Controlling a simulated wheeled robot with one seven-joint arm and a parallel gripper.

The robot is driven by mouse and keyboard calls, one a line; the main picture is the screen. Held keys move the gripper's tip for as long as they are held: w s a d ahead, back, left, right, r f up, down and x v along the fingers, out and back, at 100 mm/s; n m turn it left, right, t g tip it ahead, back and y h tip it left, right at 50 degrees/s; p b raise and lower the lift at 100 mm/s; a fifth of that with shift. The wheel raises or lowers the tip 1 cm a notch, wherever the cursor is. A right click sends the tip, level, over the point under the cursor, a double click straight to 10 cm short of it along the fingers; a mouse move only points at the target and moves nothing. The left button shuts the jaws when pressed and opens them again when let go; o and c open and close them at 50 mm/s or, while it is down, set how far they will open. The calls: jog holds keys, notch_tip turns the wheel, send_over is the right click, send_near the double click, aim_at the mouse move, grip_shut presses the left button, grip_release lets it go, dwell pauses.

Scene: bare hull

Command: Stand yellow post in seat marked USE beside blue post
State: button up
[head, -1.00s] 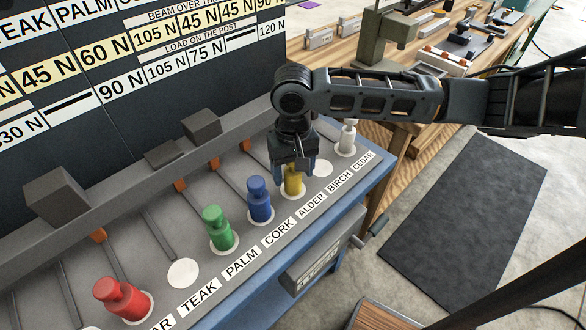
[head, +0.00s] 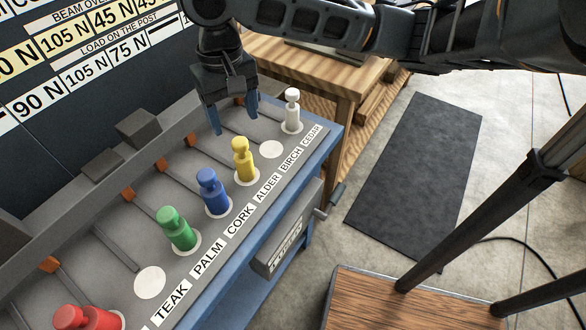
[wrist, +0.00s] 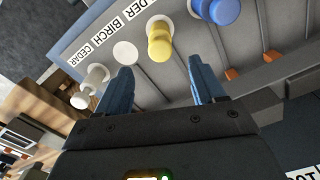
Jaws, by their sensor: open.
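The yellow post (head: 243,160) stands upright on a round white seat at the ALDER label (head: 267,188). It also shows in the wrist view (wrist: 160,42). The blue post (head: 212,192) stands in the neighbouring seat at CORK, to its left in the head view. My gripper (head: 233,118) is open and empty, above and behind the yellow post and apart from it. In the wrist view its two blue fingers (wrist: 160,70) are spread, with the yellow post beyond them. I see no seat label reading USE.
A green post (head: 177,230), a red post (head: 88,318) and a white post (head: 292,110) stand in the same row. The BIRCH seat (head: 271,149) and the TEAK seat (head: 150,283) are empty. Grey blocks (head: 138,127) lie along the back ledge.

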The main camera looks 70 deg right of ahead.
jog(key=w+a+r+t+y, duration=0.3)
jog(key=w+a+r+t, duration=0.15)
jog(key=a, duration=0.55)
jog(key=w+a+r+t+y, duration=0.3)
jog(key=w+a+t, duration=0.2)
jog(key=a, duration=0.5)
jog(key=w+a+r+t+y, duration=0.3)
jog(key=w+a+r+t, duration=0.15)
jog(key=a, duration=0.55)
jog(key=s+d+f+m+t+h, duration=0.1)
jog(key=s+f+h, duration=0.4)
jog(key=s, duration=0.4)
jog(key=s+d+f+m+t+h, duration=0.1)
jog(key=s+d+f+h, duration=0.15)
jog(key=s+f, duration=0.6)
jog(key=s+d+n, duration=0.3)
jog(key=s+n, duration=0.2)
jog(key=s, duration=0.5)
jog(key=s+d+n+g+h, duration=0.1)
jog(key=s+d+n, duration=0.3)
jog(key=s, duration=0.6)
jog(key=shift+d+r+n, duration=0.15)
jog(key=shift+d+n, duration=0.15)
jog(key=shift+n, duration=0.1)
